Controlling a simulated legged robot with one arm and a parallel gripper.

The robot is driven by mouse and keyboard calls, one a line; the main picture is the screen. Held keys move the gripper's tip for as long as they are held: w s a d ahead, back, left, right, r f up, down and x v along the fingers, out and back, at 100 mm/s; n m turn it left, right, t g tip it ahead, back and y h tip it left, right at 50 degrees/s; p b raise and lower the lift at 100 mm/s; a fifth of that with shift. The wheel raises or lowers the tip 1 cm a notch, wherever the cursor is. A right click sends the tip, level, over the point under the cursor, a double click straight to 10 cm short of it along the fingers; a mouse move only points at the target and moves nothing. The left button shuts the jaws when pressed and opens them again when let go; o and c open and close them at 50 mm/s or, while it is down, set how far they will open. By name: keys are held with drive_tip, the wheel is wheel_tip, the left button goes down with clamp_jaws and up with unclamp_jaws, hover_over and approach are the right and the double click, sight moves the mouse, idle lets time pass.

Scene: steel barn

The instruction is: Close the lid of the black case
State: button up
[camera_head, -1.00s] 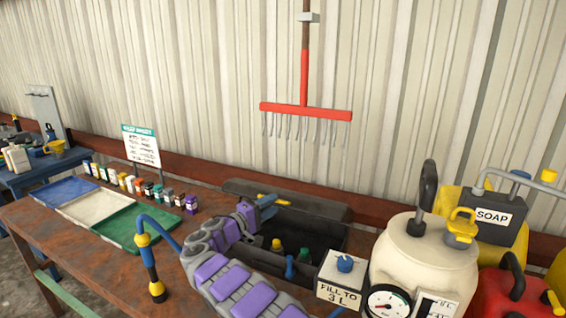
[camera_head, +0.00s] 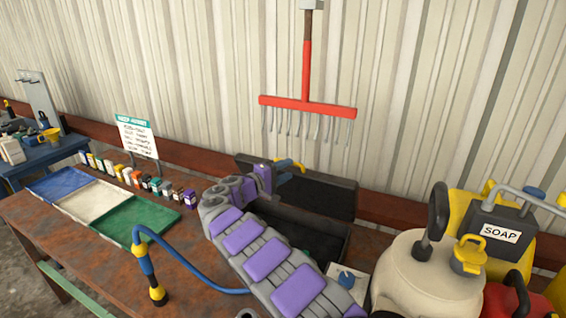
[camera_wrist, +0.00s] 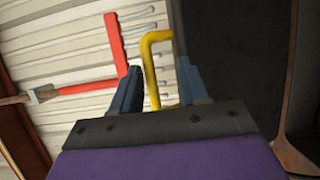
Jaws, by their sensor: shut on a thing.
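The black case stands open on the rusty table, its box (camera_head: 318,232) partly hidden behind my arm. Its dark lid (camera_head: 325,192) is raised and stands steeply at the back of the box. A yellow handle (camera_head: 291,162) sits on the lid's upper edge. My gripper (camera_head: 284,172) is at the lid's upper left and is shut on this handle. In the wrist view the yellow handle (camera_wrist: 150,60) rises between my blue fingers, and the dark lid (camera_wrist: 235,60) fills the right side.
A sprayer tank (camera_head: 425,270) and a yellow soap jug (camera_head: 455,205) stand close at the right. A blue hose (camera_head: 190,275) runs left of my arm. Coloured trays (camera_head: 135,222) and small bottles (camera_head: 160,187) lie left. A red rake (camera_head: 305,105) hangs behind.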

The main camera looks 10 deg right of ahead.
drive_tip(key=shift+w+d+f, duration=0.15)
drive_tip(key=shift+d+f, duration=0.1)
drive_tip(key=shift+d, duration=0.15)
drive_tip(key=r+v, duration=0.3)
drive_tip(key=v, duration=1.6)
drive_tip(key=shift+a, duration=0.35)
idle(1.3)
idle(0.5)
